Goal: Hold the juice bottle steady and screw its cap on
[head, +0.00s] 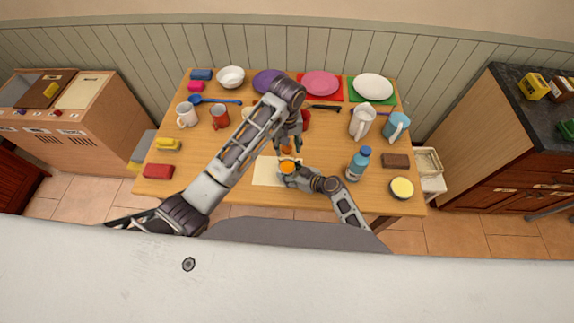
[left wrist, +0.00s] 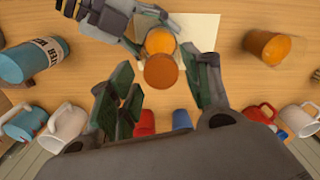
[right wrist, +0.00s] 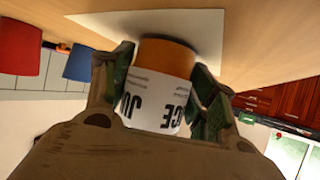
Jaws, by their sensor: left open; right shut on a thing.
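The juice bottle (right wrist: 155,98) has a white label and an orange lower part. In the right wrist view it is between the fingers of my right gripper (head: 289,170), which is shut on it at the cream sheet (head: 265,172). My left gripper (head: 289,145) is open just above the bottle. In the left wrist view a darker orange disc (left wrist: 162,71), which looks like the cap, lies between its parted fingers (left wrist: 165,88). It overlaps a brighter orange round part (left wrist: 160,41) by my right gripper. I cannot tell whether the disc is seated on the bottle.
A blue bottle (head: 357,167) stands right of my right gripper. An orange cup (left wrist: 267,46) shows in the left wrist view. Mugs, a pitcher (head: 362,121) and plates fill the far side. A red block (head: 158,171) lies at the left.

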